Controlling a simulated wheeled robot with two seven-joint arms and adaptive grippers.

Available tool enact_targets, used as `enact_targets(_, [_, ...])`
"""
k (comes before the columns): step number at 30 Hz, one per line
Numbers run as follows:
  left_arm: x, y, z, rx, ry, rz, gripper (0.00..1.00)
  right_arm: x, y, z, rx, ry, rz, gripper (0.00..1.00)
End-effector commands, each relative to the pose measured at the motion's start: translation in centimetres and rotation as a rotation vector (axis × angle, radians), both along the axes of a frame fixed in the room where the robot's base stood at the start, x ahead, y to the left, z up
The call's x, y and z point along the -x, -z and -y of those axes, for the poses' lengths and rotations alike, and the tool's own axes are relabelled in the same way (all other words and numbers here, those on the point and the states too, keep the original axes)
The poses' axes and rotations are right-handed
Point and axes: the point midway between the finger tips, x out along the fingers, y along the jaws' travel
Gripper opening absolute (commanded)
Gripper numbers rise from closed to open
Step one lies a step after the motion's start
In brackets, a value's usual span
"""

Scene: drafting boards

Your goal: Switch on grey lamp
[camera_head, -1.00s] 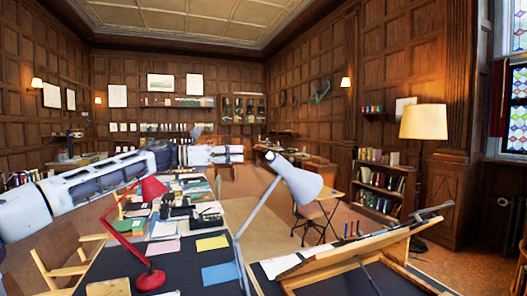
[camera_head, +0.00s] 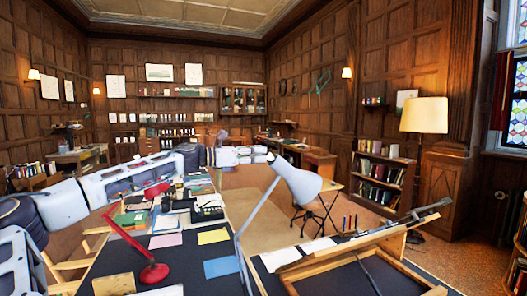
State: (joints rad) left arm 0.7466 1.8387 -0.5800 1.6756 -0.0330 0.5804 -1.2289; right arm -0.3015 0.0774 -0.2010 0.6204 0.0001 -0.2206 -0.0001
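The grey lamp (camera_head: 298,181) stands in the middle of the view, with a long slanted stem and a pale cone-shaped head tipped down to the right. Its base is not clearly visible. My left arm comes in from the left, and my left gripper (camera_head: 256,155) is just left of and slightly above the lamp head in the picture. A small gap shows between them; depth is hard to judge. The fingers are seen side-on, so their opening is unclear. No held thing shows. My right gripper is not in view.
A red lamp (camera_head: 153,273) stands left on the dark desk, its head partly hidden behind my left arm. A tilted wooden drafting board (camera_head: 345,255) is at the right front. Coloured papers (camera_head: 222,267) lie on the desk. A lit floor lamp (camera_head: 425,115) stands far right.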

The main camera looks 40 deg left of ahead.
Motion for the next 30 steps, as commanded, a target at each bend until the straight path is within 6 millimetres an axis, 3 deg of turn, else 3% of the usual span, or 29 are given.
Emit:
enact_targets(12, [-1.8,-0.2,1.0,0.001,0.001,0.0,0.29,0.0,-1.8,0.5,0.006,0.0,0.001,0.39])
enact_targets(26, [-2.1,0.0,1.2,0.0,-0.001,0.001,0.29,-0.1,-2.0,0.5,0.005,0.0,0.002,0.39])
enact_targets(30, [-2.1,0.0,1.2,0.0,-0.001,0.001,0.15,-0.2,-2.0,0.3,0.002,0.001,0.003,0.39])
